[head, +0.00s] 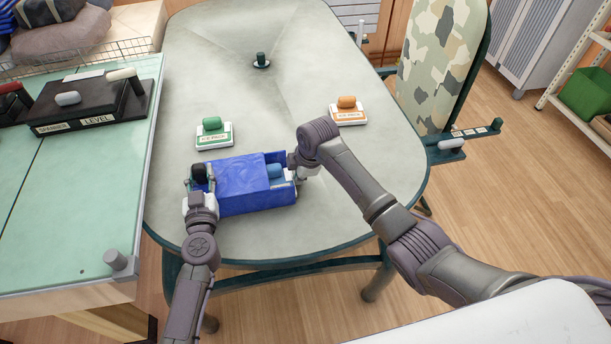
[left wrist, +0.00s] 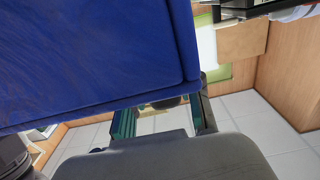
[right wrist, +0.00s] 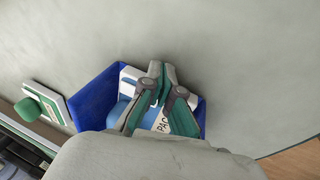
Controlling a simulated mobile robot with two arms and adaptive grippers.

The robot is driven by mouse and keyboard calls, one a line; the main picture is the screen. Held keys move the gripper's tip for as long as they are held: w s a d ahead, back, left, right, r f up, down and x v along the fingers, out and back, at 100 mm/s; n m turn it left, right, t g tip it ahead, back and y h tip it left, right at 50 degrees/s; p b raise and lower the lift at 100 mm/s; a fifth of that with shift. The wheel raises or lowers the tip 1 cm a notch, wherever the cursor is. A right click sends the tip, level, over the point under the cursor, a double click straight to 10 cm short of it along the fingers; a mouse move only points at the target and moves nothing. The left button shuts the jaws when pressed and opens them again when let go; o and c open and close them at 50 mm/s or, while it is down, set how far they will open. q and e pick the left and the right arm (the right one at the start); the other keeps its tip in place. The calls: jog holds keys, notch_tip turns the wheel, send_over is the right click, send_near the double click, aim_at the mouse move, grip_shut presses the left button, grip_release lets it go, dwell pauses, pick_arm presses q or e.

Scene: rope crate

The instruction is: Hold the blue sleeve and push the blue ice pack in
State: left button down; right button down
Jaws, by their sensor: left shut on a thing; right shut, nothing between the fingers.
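The blue sleeve (head: 238,184) lies on the grey table, its open end facing right. My left gripper (head: 199,182) is shut on the sleeve's left end, at a dark grip there. In the left wrist view the sleeve (left wrist: 90,55) fills the upper left. The blue ice pack (head: 274,171), a white block with a blue knob, sits partly inside the sleeve's open end. It also shows in the right wrist view (right wrist: 123,111), with part of its label. My right gripper (head: 293,164) is shut and empty at the open end, its fingertips over the pack; contact is unclear.
A green ice pack (head: 213,133) lies behind the sleeve and an orange ice pack (head: 347,112) to the back right. A dark knob (head: 261,60) stands at the table's far part. A green-topped bench (head: 80,190) with a black holder (head: 88,103) adjoins on the left.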

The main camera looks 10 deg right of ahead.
pick_arm(q)
jog(key=shift+f, duration=0.15)
pick_arm(e)
jog(key=shift+a, duration=1.25)
jog(key=shift+d, duration=0.15)
jog(key=shift+d, duration=0.45)
jog(key=shift+r, duration=0.15)
notch_tip(320, 180, up, 7)
pick_arm(q)
jog(key=c, duration=0.7)
grip_release()
